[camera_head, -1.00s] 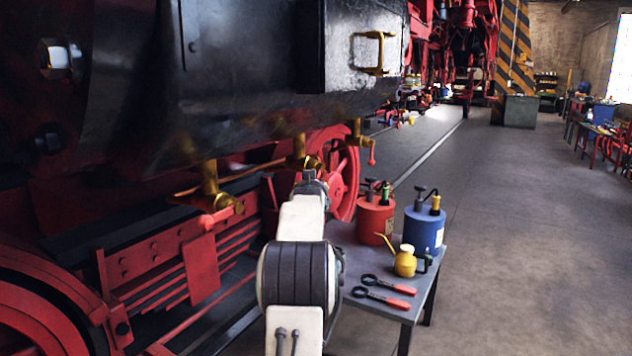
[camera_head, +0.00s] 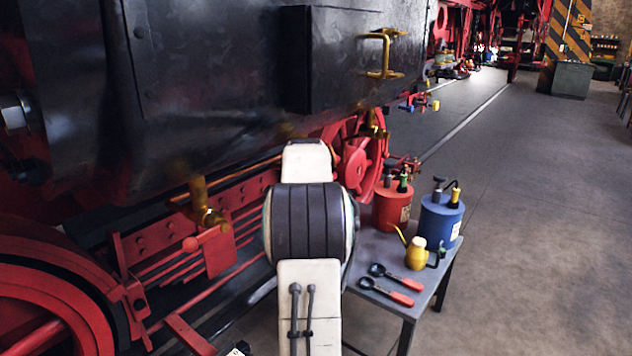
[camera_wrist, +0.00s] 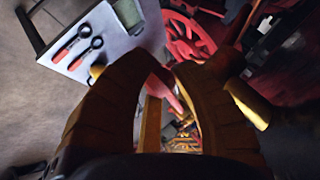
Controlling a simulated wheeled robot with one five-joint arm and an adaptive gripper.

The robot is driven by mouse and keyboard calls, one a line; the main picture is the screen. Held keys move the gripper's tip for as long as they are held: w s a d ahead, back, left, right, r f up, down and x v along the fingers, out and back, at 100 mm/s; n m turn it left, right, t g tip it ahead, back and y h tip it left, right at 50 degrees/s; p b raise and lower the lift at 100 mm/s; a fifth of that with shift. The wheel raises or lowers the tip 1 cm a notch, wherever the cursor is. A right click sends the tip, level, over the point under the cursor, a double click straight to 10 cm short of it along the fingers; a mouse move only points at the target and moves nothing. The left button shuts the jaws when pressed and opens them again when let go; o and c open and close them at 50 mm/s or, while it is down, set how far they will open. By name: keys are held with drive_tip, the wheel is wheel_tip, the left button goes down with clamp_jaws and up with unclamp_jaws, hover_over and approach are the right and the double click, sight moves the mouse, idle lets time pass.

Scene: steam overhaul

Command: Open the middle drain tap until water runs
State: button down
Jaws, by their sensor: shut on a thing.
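Brass drain taps hang under the black cylinder in the head view. The left tap (camera_head: 203,205) and the far tap (camera_head: 375,123) show; the middle tap is hidden there behind my raised arm, as is my gripper. In the wrist view my gripper (camera_wrist: 168,72) has its two curved fingers drawn together at the tips. A reddish piece, apparently the tap lever (camera_wrist: 162,80), shows between them, partly hidden. A brass tap body (camera_wrist: 248,102) is just right of the right finger. I see no running water, but the middle tap's outlet is hidden.
A grey table (camera_head: 362,245) stands right of my arm, with a red can (camera_head: 392,208), a blue can (camera_head: 440,220), a yellow oiler (camera_head: 416,255) and two red-handled wrenches (camera_head: 390,284). Red wheels and frame are close on the left. Open floor lies at right.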

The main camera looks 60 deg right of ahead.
drive_tip(key=shift+w+r, duration=0.1)
drive_tip(key=shift+r, duration=0.35)
drive_tip(key=c, duration=1.3)
unclamp_jaws()
drive_tip(key=shift+d, duration=0.1)
drive_tip(key=o, duration=0.4)
drive_tip(key=shift+f, duration=0.25)
drive_tip(key=shift+c, duration=0.2)
drive_tip(key=v, duration=1.2)
drive_tip(key=shift+o, duration=0.2)
